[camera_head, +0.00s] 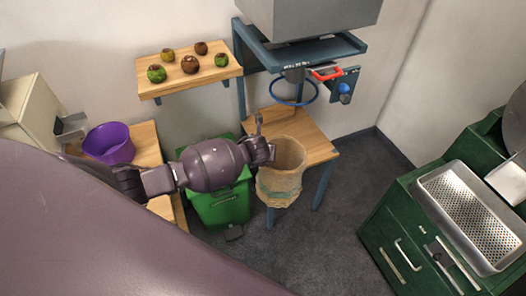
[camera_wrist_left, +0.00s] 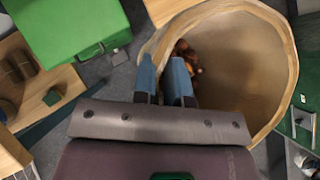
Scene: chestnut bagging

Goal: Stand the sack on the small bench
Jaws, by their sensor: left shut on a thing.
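The tan sack (camera_head: 278,185) has a wide open mouth and hangs upright at the front edge of the small bench (camera_head: 313,143), overlapping it in the head view. Its lower part shows below the bench top, and its base does not appear to rest on the top. My left gripper (camera_head: 268,151) is shut on the sack's rim at the left side. In the left wrist view its two blue fingers (camera_wrist_left: 164,78) pinch the rim of the sack (camera_wrist_left: 240,60), with brown chestnuts (camera_wrist_left: 188,54) inside. My right gripper is not in view.
A blue ring (camera_head: 294,93) hangs under the hopper (camera_head: 310,15) above the bench. A green bin (camera_head: 222,205) stands left of the sack. A wall shelf (camera_head: 175,85) holds several fruits. A green cabinet (camera_head: 400,235) with a perforated tray stands right. Floor between is clear.

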